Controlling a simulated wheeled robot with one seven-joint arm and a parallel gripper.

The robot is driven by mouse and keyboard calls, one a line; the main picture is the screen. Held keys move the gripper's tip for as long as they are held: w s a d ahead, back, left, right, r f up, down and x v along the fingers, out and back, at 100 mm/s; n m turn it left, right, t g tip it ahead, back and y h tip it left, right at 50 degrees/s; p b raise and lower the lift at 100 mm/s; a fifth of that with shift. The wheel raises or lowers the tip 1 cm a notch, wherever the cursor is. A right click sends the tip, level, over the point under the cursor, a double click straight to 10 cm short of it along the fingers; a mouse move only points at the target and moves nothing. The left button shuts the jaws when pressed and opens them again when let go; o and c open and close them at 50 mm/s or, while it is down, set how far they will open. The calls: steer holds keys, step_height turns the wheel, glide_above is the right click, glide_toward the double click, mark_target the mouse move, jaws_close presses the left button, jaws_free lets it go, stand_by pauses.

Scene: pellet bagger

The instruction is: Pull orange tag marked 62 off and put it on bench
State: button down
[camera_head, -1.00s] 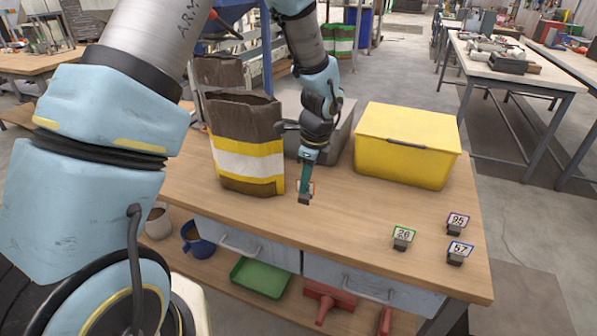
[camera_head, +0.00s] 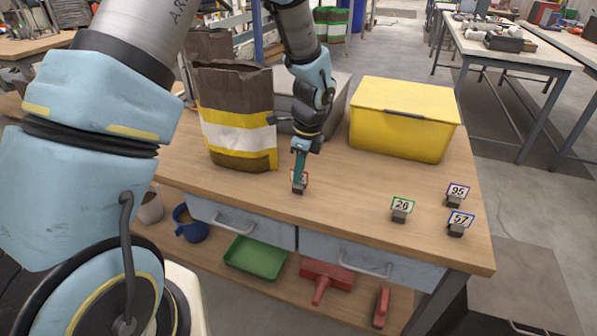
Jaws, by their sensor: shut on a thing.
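My gripper (camera_head: 299,168) points down over the front part of the wooden bench (camera_head: 350,190), in front of the bag. It is shut on the orange-edged tag (camera_head: 304,178), which has a small dark foot (camera_head: 297,189) under it. The fingers hide most of the tag's face, so its number cannot be read. I cannot tell whether the foot touches the bench top. Three other tags stand to the right: green-edged 26 (camera_head: 401,208), purple-edged 95 (camera_head: 456,194) and blue-edged 57 (camera_head: 459,223).
A brown bag with yellow and white bands (camera_head: 238,120) stands behind left of my gripper. A yellow lidded box (camera_head: 404,120) and a grey box (camera_head: 338,100) stand at the back. Bare bench lies between my gripper and tag 26. Drawers (camera_head: 370,262) are below.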

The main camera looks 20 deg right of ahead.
steer(key=shift+f, duration=0.25)
steer(key=shift+f, duration=0.1)
steer(key=c, duration=0.9)
jaws_free()
steer(key=r, duration=0.3)
steer(key=r+b, duration=0.1)
steer(key=r, duration=0.3)
steer(key=s+d+r, duration=0.1)
steer(key=r, duration=0.2)
steer(key=shift+d+r+b, duration=0.1)
steer(key=shift+r+b, duration=0.25)
steer(key=shift+b, duration=0.05)
